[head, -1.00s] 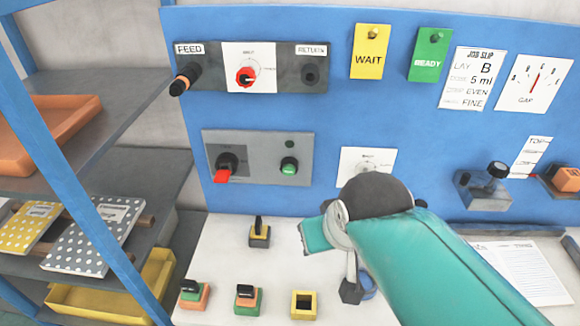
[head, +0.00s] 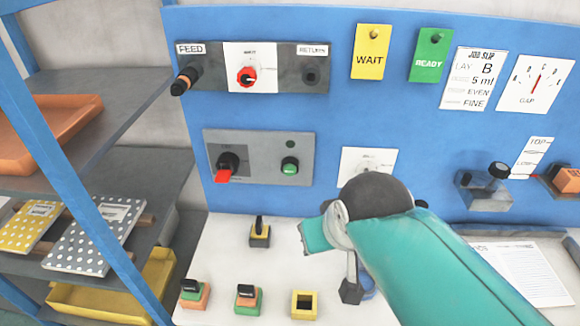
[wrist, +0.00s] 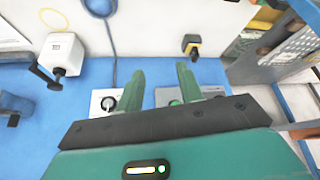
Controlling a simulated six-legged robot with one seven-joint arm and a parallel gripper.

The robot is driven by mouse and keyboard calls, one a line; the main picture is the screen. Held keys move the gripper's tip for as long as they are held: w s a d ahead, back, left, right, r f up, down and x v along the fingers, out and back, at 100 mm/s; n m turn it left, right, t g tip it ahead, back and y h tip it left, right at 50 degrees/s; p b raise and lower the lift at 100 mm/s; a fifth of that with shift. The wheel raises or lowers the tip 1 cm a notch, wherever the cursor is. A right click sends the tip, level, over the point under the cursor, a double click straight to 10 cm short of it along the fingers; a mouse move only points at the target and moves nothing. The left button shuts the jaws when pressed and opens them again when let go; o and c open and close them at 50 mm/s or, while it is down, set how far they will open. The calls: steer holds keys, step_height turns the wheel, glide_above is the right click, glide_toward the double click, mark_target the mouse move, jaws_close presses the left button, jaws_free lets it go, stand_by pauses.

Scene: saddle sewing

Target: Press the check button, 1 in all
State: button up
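A round green button (head: 290,166) sits on a grey panel on the blue board, right of a red-handled switch (head: 226,168); I see no readable "check" label by it. A green spot, likely this button, shows in the wrist view (wrist: 175,102), low between the fingers and close to the gripper body. My gripper (wrist: 160,73) has its two green fingers apart with nothing visible between them. Whether it touches the panel cannot be told. In the head view my teal arm hides the gripper's fingers.
A white plate with a knob (head: 368,160) is partly behind my arm; its dial shows in the wrist view (wrist: 107,103). Several small coloured blocks stand on the white table (head: 225,262). A blue-framed shelf (head: 90,165) stands at left. A feed/return panel (head: 285,75) is above.

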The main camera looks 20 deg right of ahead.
steer(key=shift+c, duration=0.3)
jaws_close()
stand_by(1.6)
